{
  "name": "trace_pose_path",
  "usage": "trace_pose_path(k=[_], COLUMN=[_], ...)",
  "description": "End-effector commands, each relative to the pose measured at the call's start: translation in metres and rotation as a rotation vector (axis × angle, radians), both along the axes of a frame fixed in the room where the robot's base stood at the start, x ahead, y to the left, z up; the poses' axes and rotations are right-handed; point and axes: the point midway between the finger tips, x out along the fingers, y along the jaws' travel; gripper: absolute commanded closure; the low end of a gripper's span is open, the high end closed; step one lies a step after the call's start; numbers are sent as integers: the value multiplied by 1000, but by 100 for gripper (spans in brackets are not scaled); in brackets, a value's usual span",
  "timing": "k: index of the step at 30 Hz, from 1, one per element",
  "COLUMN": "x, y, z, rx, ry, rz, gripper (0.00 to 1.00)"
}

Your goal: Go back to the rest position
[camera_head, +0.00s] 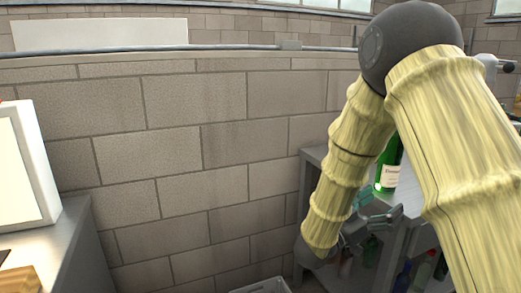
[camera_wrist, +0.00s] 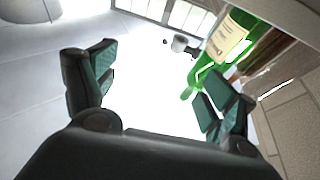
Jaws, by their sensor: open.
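My gripper (camera_head: 374,207) hangs at the end of my bent arm, in front of a grey shelf unit (camera_head: 312,172) in the head view. In the wrist view my gripper (camera_wrist: 160,78) has its two green-padded fingers wide apart, with nothing between them. A green bottle with a pale label (camera_head: 390,178) stands upright on the shelf top, partly hidden by my arm. The bottle also shows in the wrist view (camera_wrist: 232,38), beyond the right finger. I cannot tell how far the finger is from it.
Several bottles (camera_head: 424,270) stand lower in the shelf unit. A pale crate (camera_head: 262,286) is at the bottom edge. A white box-like object (camera_head: 40,165) and a metal counter (camera_head: 62,240) with a wooden board (camera_head: 18,279) are at left. A block wall (camera_head: 205,150) stands behind.

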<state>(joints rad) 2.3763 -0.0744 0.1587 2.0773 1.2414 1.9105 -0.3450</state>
Motion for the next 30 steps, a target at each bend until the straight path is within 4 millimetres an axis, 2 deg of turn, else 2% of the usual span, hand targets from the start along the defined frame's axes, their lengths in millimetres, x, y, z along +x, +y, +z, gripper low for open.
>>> trace_pose_path(k=[8,14,17,21,23,24,26,30], x=[11,15,13,-2,-13,-22,-37,-83], y=[-6,-6,-4,3,8,11,17,30], z=[-56,-117,-159,-237,-270,-291,-322,-388], rx=[63,138,196,313,366,402,459,590], ry=[102,216,299,459,531,580,653,825], rz=[118,237,311,433,481,510,551,628], gripper=[16,16,16,16,16,16,16,16])
